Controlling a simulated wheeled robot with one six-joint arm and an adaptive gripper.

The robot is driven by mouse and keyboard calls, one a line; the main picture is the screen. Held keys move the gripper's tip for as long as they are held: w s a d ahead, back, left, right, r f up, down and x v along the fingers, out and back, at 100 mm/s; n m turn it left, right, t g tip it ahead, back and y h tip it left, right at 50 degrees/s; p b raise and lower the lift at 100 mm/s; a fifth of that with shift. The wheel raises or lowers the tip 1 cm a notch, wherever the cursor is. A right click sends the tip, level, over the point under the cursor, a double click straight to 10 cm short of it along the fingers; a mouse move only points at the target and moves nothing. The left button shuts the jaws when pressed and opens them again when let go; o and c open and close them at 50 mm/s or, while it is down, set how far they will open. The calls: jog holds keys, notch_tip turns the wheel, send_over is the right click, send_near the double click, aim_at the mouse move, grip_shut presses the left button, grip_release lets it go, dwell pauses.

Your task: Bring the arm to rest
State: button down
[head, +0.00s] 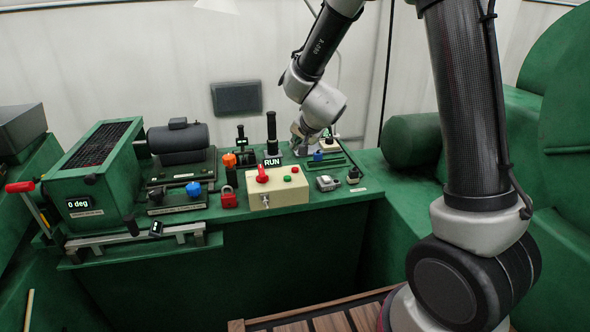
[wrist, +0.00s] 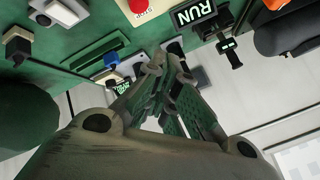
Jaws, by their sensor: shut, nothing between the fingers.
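My arm reaches over the right end of the green bench (head: 350,203) in the head view. My gripper (head: 303,150) points down at the back right of the bench, near a blue knob (head: 318,156). In the wrist view my gripper (wrist: 158,62) shows its fingers drawn together with nothing between them. The blue knob also shows in the wrist view (wrist: 111,58), left of the fingertips and apart from them in the picture. Whether the fingertips touch anything on the bench is hidden.
A cream control box (head: 278,191) with a RUN sign (head: 272,162), red switch and buttons stands front centre. A black upright handle (head: 271,130) stands left of my gripper. A green cylinder (head: 412,140) lies to the right.

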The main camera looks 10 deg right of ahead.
jog(key=shift+s+a+f, duration=0.2)
jog(key=shift+a, duration=0.05)
jog(key=s+a+f+n+g, duration=0.1)
jog(key=s, duration=0.1)
jog(key=s+f+n+g+y, duration=0.1)
jog(key=s, duration=0.1)
jog(key=s+a+f+n+g+y, duration=0.1)
jog(key=s, duration=0.1)
jog(key=shift+s+a+g, duration=0.3)
jog(key=s+d+r+n+h, duration=0.1)
jog(key=s+d+r, duration=0.5)
jog(key=s, duration=0.3)
jog(key=s+d+r+n+g+h, duration=0.1)
jog(key=s+d+r, duration=0.4)
jog(key=s, duration=0.5)
jog(key=s+d+r+n, duration=0.3)
jog(key=s+d+r, duration=0.3)
jog(key=s, duration=0.3)
jog(key=shift+s+d+r+h, duration=0.3)
jog(key=shift+s+d+h, duration=0.1)
jog(key=shift+d, duration=0.45)
